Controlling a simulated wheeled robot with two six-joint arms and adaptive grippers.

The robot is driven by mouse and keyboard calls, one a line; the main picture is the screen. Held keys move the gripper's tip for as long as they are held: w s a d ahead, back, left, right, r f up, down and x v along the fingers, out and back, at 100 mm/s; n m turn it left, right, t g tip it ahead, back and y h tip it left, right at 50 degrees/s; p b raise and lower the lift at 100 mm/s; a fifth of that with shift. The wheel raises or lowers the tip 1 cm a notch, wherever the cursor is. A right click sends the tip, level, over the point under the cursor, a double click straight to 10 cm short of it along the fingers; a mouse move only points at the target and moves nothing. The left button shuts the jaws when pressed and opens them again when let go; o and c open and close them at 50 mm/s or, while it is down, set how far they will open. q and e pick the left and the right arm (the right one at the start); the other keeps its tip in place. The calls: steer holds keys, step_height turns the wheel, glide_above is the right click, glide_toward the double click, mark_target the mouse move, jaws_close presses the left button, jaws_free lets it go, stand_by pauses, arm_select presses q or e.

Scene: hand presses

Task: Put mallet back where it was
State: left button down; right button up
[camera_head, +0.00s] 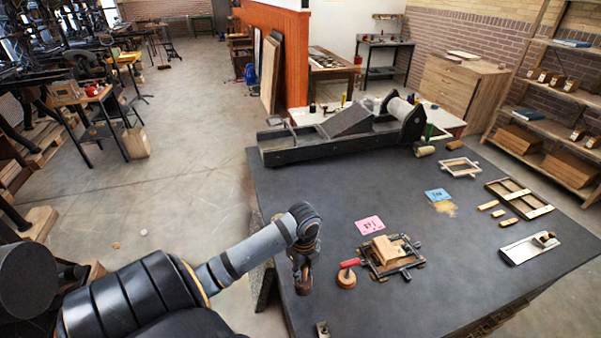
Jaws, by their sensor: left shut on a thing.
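My left gripper (303,278) hangs over the near left part of the dark table (470,275), pointing down. It is shut on a brown, wood-coloured thing, which I take to be the mallet; the fingers hide most of it, and its shape is unclear. A round wooden piece with a red handle (350,263) rests just right of the gripper, apart from it. A small frame (410,262) with a wooden block (383,248) on it lies beside that. My right gripper is not in view.
A long dark press (310,150) stands along the table's far side. A pink card (369,226), a blue card (438,195), wooden cylinders (425,151), a light frame (460,167) and a slotted tray (519,197) lie on the table. The table's left middle is clear.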

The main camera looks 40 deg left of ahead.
arm_select(q)
steer(key=shift+w+d, duration=0.1)
steer(key=shift+d+r, duration=0.1)
steer(key=shift+d, duration=0.3)
steer(key=c, duration=1.3)
jaws_free()
steer(key=shift+s+a+f, duration=0.15)
steer(key=shift+s+f, duration=0.05)
steer(key=shift+o, duration=0.7)
steer(key=shift+r, duration=0.1)
steer(key=shift+r+p, duration=0.35)
step_height(320, 180, up, 12)
steer(key=shift+f+b, duration=0.2)
steer(key=shift+b, duration=0.65)
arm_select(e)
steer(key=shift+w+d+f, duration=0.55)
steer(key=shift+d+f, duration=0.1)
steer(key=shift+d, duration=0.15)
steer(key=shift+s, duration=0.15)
